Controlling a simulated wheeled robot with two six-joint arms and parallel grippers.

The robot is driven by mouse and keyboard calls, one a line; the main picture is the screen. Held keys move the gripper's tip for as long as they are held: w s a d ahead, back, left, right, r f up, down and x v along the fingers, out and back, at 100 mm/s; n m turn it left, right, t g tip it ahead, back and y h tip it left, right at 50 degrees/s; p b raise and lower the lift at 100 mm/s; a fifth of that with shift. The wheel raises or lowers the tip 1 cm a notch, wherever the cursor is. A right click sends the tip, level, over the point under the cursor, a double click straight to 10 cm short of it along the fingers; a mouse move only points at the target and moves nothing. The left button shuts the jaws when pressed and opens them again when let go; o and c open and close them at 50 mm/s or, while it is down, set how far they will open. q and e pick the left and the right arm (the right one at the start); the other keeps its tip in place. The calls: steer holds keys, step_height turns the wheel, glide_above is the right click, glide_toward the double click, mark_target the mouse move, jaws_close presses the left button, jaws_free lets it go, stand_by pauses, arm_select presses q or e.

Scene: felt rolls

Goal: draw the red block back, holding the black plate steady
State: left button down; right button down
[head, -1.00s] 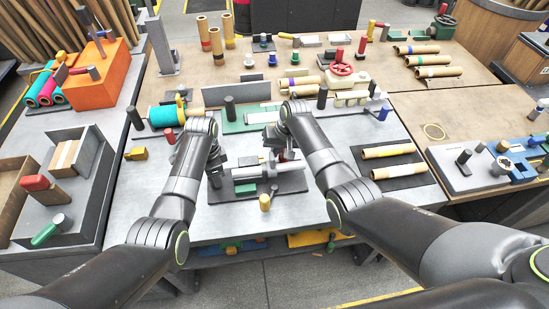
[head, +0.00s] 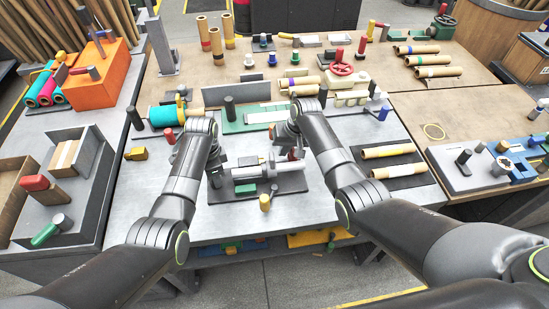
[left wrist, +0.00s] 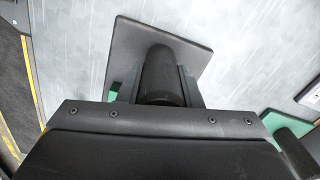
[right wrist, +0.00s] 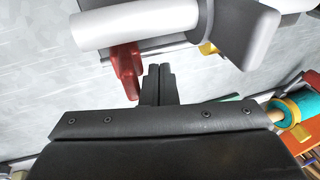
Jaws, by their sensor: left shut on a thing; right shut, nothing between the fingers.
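The black plate (head: 285,188) lies on the grey bench in front of me and carries a pale roller fixture. My left gripper (head: 215,178) is shut on a dark upright post (left wrist: 160,75) at the plate's left end; the plate's corner (left wrist: 190,42) shows behind the post in the left wrist view. The small red block (head: 291,155) is on the fixture's right side, partly hidden by my right arm in the head view. My right gripper (right wrist: 158,70) is shut and empty, its tips just right of the red block (right wrist: 127,68) in the right wrist view. Contact is unclear.
A yellow peg (head: 264,202) stands at the plate's front edge. A green plate (head: 235,127) and a teal roll (head: 162,116) lie behind. Tan rolls on a dark mat (head: 405,183) lie to the right. The bench front is mostly clear.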

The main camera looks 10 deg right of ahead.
arm_select(q)
steer(key=shift+f, duration=0.1)
arm_select(e)
steer(key=shift+r, duration=1.7)
steer(key=shift+a+r, duration=0.3)
steer(key=shift+r, duration=0.6)
steer(key=shift+a+r, duration=0.25)
steer(key=shift+r, duration=0.65)
arm_select(q)
jaws_free()
steer(key=shift+r, duration=0.25)
arm_select(e)
steer(key=shift+r, duration=0.15)
arm_select(q)
steer(key=shift+r+p, duration=1.25)
steer(key=shift+p, duration=0.6)
arm_select(e)
steer(key=shift+r, duration=1.65)
steer(key=shift+r, duration=0.1)
